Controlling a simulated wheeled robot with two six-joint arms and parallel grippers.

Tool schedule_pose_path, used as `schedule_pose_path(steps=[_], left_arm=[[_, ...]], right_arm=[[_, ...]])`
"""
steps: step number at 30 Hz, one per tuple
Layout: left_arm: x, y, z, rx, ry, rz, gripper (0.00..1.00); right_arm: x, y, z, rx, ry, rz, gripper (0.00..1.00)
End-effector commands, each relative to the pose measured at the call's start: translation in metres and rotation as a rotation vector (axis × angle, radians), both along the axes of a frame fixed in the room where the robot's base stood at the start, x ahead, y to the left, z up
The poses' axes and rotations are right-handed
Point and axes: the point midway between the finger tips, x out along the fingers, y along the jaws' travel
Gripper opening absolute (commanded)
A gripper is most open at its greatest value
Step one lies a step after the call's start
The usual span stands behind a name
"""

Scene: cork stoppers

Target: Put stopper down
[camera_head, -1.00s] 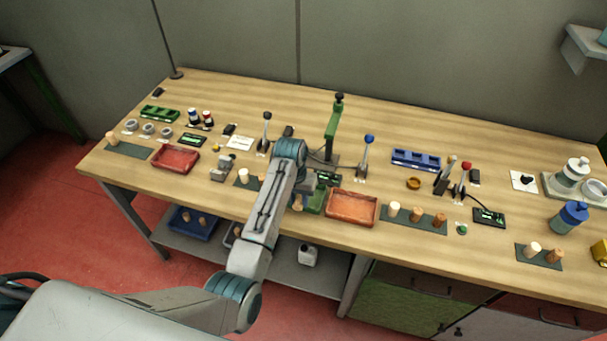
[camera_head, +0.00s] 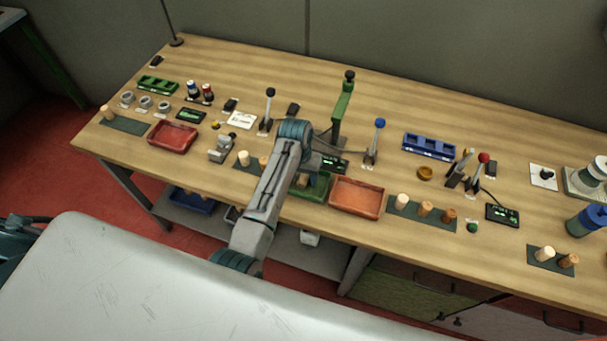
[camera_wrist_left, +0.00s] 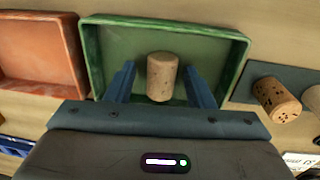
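A light speckled cork stopper (camera_wrist_left: 161,77) is in the green tray (camera_wrist_left: 105,52), between the two blue fingers of my left gripper (camera_wrist_left: 159,72). A gap shows on each side of the stopper, so the gripper is open around it. In the head view the stopper (camera_head: 303,181) and the green tray (camera_head: 319,190) show beside my left arm, which hides part of the tray and most of the gripper. My right gripper is in neither view.
A red-orange tray (camera_head: 357,197) stands right of the green one. A dark mat with pale stoppers (camera_head: 244,158) lies to its left, partly behind my arm. A green press (camera_head: 341,110) and levers stand behind.

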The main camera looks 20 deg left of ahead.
Motion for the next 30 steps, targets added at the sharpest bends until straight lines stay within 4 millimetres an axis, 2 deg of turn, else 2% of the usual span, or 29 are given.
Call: schedule_pose_path(steps=[8, 11, 14, 21, 25, 30], left_arm=[[0.000, 0.000, 0.001, 0.000, 0.000, 0.000, 0.48], [0.001, 0.001, 0.007, 0.000, -0.004, 0.000, 0.48], [0.001, 0.002, 0.020, 0.000, -0.005, 0.000, 0.48], [0.001, 0.007, 0.074, 0.000, -0.008, 0.001, 0.48], [0.000, 0.010, 0.106, 0.000, -0.001, 0.000, 0.48], [0.000, 0.011, 0.118, 0.000, 0.001, 0.000, 0.48]], right_arm=[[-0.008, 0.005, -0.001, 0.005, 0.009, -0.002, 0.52], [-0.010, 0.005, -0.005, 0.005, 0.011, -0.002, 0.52], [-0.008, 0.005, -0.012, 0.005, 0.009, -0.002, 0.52], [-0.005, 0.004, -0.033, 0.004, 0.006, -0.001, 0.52], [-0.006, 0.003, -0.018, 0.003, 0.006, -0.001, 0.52], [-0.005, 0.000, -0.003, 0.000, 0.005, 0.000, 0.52]])
